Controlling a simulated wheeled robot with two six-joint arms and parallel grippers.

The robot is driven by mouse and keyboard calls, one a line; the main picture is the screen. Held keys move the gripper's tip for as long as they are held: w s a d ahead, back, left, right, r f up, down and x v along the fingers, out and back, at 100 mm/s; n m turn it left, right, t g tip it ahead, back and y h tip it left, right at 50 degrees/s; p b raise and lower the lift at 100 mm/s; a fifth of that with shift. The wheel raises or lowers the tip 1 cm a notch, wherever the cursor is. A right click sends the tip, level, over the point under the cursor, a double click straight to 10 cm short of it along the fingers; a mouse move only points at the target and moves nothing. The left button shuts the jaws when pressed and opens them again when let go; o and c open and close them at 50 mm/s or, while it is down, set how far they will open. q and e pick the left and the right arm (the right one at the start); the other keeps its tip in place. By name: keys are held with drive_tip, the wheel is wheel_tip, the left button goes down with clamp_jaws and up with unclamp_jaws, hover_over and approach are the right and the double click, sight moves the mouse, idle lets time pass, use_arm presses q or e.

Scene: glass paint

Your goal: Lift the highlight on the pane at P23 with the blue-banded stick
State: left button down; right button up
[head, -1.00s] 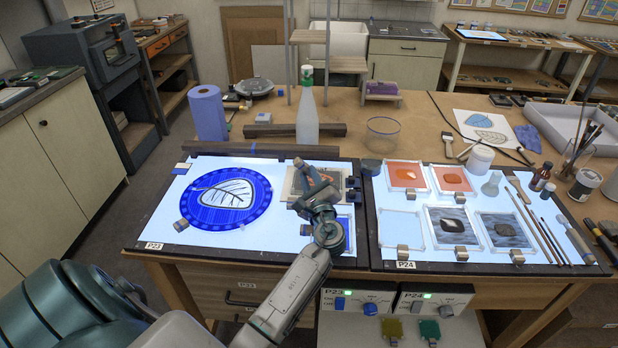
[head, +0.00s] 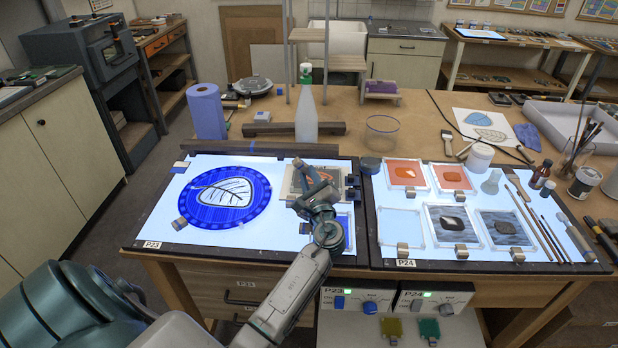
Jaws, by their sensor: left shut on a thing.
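The round blue pane (head: 249,213) with a pale leaf (head: 222,194) lies on the lit panel labelled P23 (head: 152,244). My left gripper (head: 306,177) is above the right part of this panel, to the right of the pane and apart from it. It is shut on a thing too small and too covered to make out. A framed orange-and-grey piece (head: 333,178) lies partly hidden under it. I cannot pick out a blue band on any stick. My right gripper is not in view.

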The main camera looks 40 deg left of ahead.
use_arm(q)
drive_tip(key=shift+f, duration=0.15)
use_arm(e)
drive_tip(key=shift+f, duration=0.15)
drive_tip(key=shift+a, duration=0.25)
use_arm(q)
drive_tip(key=shift+d, duration=0.1)
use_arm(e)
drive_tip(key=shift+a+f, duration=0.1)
use_arm(q)
drive_tip(key=shift+w+d, duration=0.15)
drive_tip(key=shift+w+d+b, duration=0.35)
drive_tip(key=shift+d+b, duration=0.2)
drive_tip(key=shift+d, duration=0.1)
drive_tip(key=shift+a, duration=0.4)
drive_tip(key=shift+s+a+p, duration=0.2)
drive_tip(key=shift+a+p, duration=0.1)
drive_tip(key=shift+a, duration=0.4)
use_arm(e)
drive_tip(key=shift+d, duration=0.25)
use_arm(q)
drive_tip(key=shift+w+d, duration=0.1)
drive_tip(key=shift+w, duration=0.05)
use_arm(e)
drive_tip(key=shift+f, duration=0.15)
